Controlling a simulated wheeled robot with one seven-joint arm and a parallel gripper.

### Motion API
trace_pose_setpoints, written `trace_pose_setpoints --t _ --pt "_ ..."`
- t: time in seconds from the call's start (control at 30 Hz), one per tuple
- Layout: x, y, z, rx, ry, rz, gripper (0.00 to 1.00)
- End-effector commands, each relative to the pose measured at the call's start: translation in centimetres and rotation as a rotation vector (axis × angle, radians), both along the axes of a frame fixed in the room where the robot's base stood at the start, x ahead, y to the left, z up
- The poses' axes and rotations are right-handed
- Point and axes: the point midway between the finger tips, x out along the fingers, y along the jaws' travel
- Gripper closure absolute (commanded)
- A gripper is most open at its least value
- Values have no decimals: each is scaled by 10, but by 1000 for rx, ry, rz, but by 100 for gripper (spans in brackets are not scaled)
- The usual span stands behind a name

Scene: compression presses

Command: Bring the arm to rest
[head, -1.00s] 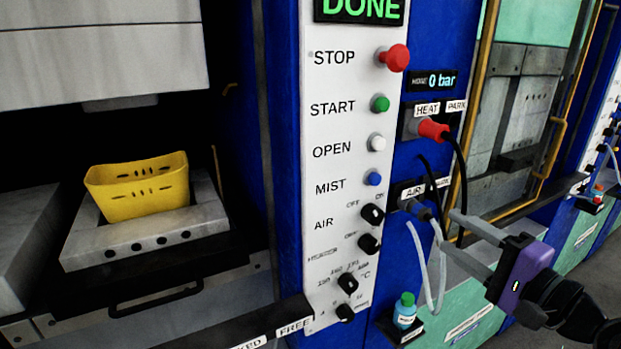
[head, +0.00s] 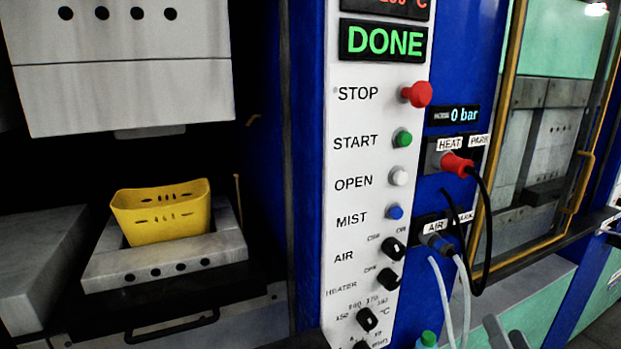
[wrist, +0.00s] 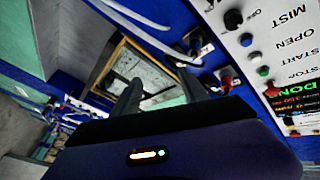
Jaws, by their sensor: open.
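My gripper (head: 505,333) shows only by its grey fingertips at the bottom edge of the head view, below the AIR socket with its hose. In the wrist view its two grey fingers (wrist: 160,92) stand apart with nothing between them. They point past the blue press front, with the control panel (wrist: 265,50) at the right. The rest of my arm is out of the head view.
A yellow basket-like part (head: 162,212) sits on the lower mould (head: 165,268) of the open press at left. The panel display (head: 384,41) reads DONE. A red plug (head: 457,165) sits in the HEAT socket.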

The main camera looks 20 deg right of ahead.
Motion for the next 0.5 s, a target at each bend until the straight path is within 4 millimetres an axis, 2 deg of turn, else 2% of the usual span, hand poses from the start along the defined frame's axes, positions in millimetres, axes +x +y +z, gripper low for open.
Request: trace_pose_setpoints --t 0.03,0.1,0.37,0.5 --pt "-9 17 -14 -49 45 2 48" --pt "-22 38 -27 -126 93 6 48" --pt "-77 117 -64 -383 260 100 48" --pt "-112 158 -81 -482 340 197 48"
